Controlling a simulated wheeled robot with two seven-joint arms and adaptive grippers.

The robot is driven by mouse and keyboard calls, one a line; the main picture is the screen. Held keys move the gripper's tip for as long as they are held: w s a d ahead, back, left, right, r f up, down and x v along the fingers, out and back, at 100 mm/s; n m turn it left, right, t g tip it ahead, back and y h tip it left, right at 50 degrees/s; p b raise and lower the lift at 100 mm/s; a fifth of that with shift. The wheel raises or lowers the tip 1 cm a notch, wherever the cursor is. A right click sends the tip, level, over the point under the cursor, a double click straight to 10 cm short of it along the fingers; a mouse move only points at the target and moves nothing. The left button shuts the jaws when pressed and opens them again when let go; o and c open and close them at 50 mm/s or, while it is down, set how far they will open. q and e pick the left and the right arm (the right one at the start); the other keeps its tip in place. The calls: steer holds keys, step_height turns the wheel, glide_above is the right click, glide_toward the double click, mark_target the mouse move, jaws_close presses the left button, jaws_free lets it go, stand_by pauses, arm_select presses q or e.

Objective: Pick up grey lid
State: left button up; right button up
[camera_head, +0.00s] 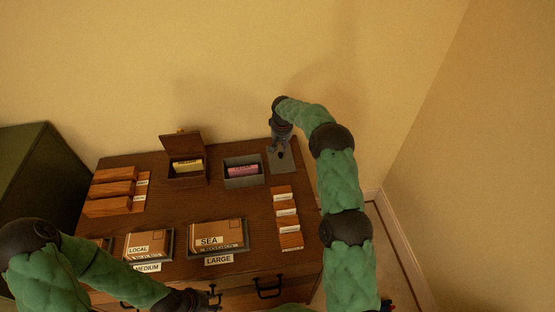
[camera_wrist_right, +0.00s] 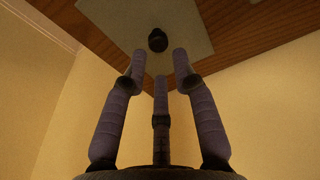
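The grey lid (camera_head: 277,166) is a flat plate with a small dark knob, lying on the desk to the right of the open grey box (camera_head: 230,182). My right gripper (camera_head: 283,146) is above the lid, pointing down at it. In the right wrist view, the lid (camera_wrist_right: 187,22) and its knob (camera_wrist_right: 158,40) show just beyond the fingertips. The right fingers (camera_wrist_right: 160,65) are spread, with nothing between them. My left gripper (camera_head: 215,299) is at the desk's front edge, its fingers apart and empty.
A pink item (camera_head: 242,171) lies in the grey box. A brown box with a raised lid (camera_head: 184,144) holds a yellow item. Wooden blocks (camera_head: 112,189), cardboard parcels (camera_head: 215,233) and a card rack (camera_head: 288,222) stand around. The wall is close behind the desk.

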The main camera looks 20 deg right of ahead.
mark_target(281, 154)
steer(key=f, duration=0.2)
steer(key=f+b, duration=0.1)
steer(key=f, duration=0.2)
steer(key=shift+w+d+f, duration=0.1)
steer(key=shift+w+f, duration=0.1)
jaws_close()
